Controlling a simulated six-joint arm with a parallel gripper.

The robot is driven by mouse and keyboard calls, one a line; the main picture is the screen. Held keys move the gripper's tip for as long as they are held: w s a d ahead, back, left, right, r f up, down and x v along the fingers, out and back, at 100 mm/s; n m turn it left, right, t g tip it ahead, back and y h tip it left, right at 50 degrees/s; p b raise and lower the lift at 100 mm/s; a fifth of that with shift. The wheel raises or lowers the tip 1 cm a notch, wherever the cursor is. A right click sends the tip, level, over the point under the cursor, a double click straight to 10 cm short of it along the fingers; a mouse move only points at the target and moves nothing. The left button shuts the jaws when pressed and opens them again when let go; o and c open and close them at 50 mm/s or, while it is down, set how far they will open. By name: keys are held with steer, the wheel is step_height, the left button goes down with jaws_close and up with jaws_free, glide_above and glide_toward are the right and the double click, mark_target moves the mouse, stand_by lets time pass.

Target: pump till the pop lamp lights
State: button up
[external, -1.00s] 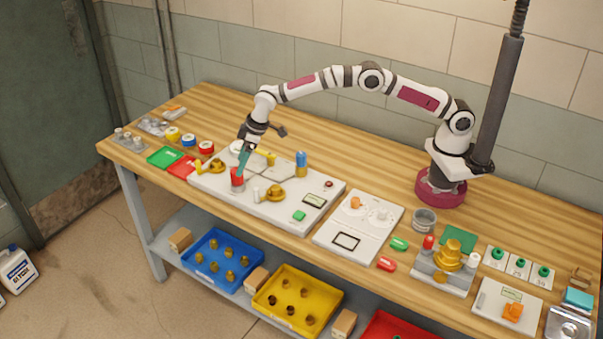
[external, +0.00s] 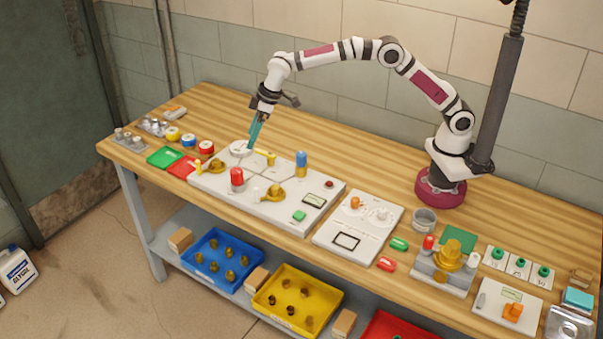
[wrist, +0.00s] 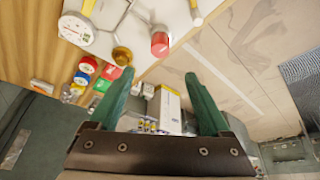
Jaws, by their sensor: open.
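The white test board (external: 225,190) lies on the bench with its fittings. A red-capped cylinder (external: 237,177) stands near its front left and also shows in the wrist view (wrist: 159,43). A white round gauge (external: 240,149) is at the back left of the board; it shows in the wrist view (wrist: 76,28) too. A small dark red dome (external: 329,184), perhaps a lamp, sits at the right end; I cannot tell if it is lit. My gripper (external: 252,148) is open and empty, raised above the back of the board beside the gauge, apart from the red cap.
A blue-topped cylinder (external: 301,161), brass fittings (external: 275,193) and a green button (external: 299,215) are on the board. Red and green trays (external: 164,157) lie left. A second white panel (external: 350,235) is to the right. The bench behind the board is clear.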

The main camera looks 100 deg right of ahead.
mark_target(238, 171)
stand_by(0.4)
steer(key=x, duration=1.5)
steer(key=shift+f, duration=0.4)
jaws_close()
steer(key=m, duration=0.2)
steer(key=m+g+h, duration=0.1)
steer(key=m, duration=0.1)
steer(key=shift+m+h, duration=0.3)
steer(key=shift+m, duration=0.1)
jaws_free()
